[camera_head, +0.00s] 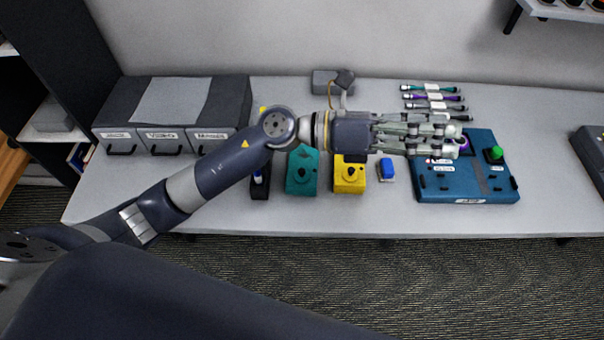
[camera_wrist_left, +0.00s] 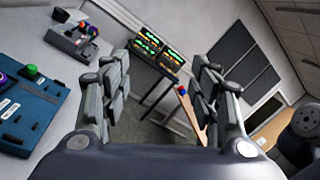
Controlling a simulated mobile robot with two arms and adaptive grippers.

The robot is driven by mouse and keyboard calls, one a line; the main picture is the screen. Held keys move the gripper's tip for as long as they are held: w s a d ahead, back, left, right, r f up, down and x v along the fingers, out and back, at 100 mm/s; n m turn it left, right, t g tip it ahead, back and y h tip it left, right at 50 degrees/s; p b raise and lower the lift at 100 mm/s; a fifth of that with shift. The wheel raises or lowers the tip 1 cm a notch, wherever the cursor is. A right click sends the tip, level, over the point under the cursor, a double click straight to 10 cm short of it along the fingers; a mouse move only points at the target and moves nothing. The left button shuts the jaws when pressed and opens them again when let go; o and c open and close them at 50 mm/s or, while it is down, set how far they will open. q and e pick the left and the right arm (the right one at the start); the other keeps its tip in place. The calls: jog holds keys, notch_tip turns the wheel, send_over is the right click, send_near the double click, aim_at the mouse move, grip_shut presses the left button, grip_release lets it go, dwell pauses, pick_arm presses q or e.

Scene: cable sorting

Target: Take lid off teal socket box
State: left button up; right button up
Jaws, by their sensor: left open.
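The teal socket box (camera_head: 302,176) stands on the table near its front edge, left of a yellow box (camera_head: 350,178). A dark round spot shows on its top; I cannot tell lid from box. My left gripper (camera_head: 462,140) is well to the right of the teal box, over the blue panel (camera_head: 467,188). Its fingers stand apart with nothing seen between them in the left wrist view (camera_wrist_left: 163,85). The teal box is not in that wrist view. My right gripper is not in view.
A grey drawer unit (camera_head: 170,115) stands at the back left. A small blue block (camera_head: 387,168) lies right of the yellow box. Several cables (camera_head: 432,97) lie behind my gripper. A green knob (camera_head: 495,153) sits on the panel. The front strip of the table is clear.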

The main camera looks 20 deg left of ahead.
pick_arm(q)
notch_tip(320, 180, down, 9)
jog(key=a+m+g+y, duration=0.2)
jog(key=m+g+y, duration=0.1)
jog(key=m+y, duration=0.5)
jog(key=y, duration=0.9)
send_over(301, 170)
notch_tip(301, 170, down, 8)
jog(key=shift+y, duration=0.4)
jog(key=f+p, duration=0.1)
jog(key=f, duration=0.1)
jog(key=a+f, duration=0.1)
jog(key=f, duration=0.1)
jog(key=shift+s+f+p, duration=0.15)
jog(key=shift+f+p, duration=0.15)
jog(key=shift+p, duration=0.05)
jog(key=shift+d+f, duration=0.1)
jog(key=shift+f, duration=0.5)
jog(key=shift+f+p, duration=0.25)
jog(key=shift+p, duration=0.25)
jog(key=f, duration=0.1)
jog(key=f+p, duration=0.2)
jog(key=f, duration=0.1)
jog(key=shift+d, duration=0.35)
jog(key=shift+f, duration=0.35)
jog(key=c, duration=0.8)
